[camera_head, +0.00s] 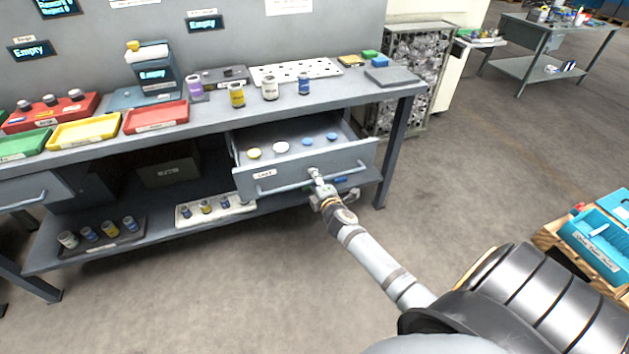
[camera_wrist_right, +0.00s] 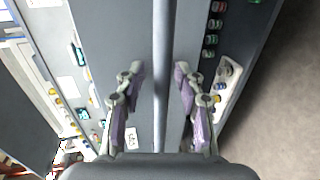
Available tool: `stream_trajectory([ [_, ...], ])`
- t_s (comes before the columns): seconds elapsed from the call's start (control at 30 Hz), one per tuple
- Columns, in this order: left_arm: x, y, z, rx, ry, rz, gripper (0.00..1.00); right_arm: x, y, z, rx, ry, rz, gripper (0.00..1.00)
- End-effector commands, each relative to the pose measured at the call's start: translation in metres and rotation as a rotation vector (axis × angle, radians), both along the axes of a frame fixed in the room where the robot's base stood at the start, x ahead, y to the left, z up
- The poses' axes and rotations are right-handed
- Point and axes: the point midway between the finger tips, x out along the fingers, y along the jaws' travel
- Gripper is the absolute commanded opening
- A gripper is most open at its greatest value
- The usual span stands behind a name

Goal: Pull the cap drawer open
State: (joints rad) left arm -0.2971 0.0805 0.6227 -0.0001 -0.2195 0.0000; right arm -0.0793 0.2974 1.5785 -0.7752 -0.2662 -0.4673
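The cap drawer (camera_head: 290,183) under the bench top stands pulled out, with its front label showing. Inside lie a yellow cap (camera_head: 253,154), a white cap (camera_head: 281,147) and blue caps (camera_head: 307,142). Its bar handle (camera_head: 285,187) runs along the front. My right gripper (camera_head: 316,178) is at the right part of this handle. In the right wrist view the handle (camera_wrist_right: 163,60) runs between the two fingers of the gripper (camera_wrist_right: 160,95), with a visible gap on each side, so the fingers look open around it. My left gripper is not in view.
The bench top (camera_head: 215,115) holds jars, colored trays and a perforated white plate (camera_head: 295,71). The lower shelf (camera_head: 150,238) carries a white tray (camera_head: 240,206) and a dark tray with jars. A wire cage (camera_head: 418,75) stands behind the right bench leg. Floor in front is clear.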

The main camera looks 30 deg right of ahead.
Motion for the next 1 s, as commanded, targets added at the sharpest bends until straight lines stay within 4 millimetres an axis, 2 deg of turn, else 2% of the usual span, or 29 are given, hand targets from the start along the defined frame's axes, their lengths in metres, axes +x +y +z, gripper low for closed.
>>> stream_trajectory([
  [0.27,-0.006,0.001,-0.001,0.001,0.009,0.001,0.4,-0.007,0.002,0.0,-0.001,0.001,0.0,0.37],
  [0.7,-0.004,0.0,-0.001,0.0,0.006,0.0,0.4,-0.098,0.023,0.018,-0.001,0.003,0.001,0.37],
  [0.83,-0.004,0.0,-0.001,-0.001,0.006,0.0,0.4,-0.111,0.027,0.021,0.0,0.002,0.0,0.37],
  [1.0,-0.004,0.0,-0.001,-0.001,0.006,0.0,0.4,-0.115,0.028,0.023,0.0,0.0,0.0,0.37],
])
